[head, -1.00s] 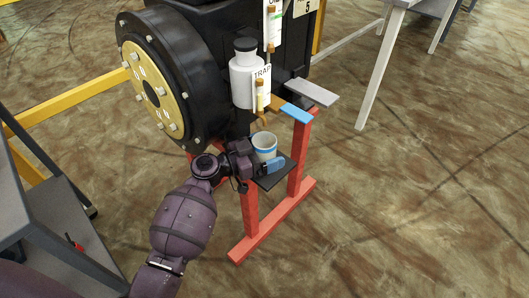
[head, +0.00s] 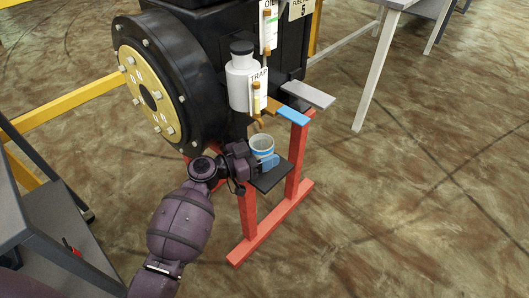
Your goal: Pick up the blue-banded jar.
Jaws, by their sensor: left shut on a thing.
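The blue-banded jar (head: 262,144) is a small white open-topped cup with a blue band. It is over a small dark shelf (head: 272,180) on the red stand. My left gripper (head: 259,160) reaches in from the lower left and is shut on the jar, with a blue finger pad against its near right side. The gripper hides the jar's lower part, so I cannot tell whether its base touches the shelf. My right gripper is not in view.
A white bottle (head: 241,82) and a labelled tube hang on the black machine (head: 190,95) just above the jar. Blue and grey flat tabs (head: 308,94) jut out to the upper right. A grey cart (head: 60,225) stands at left.

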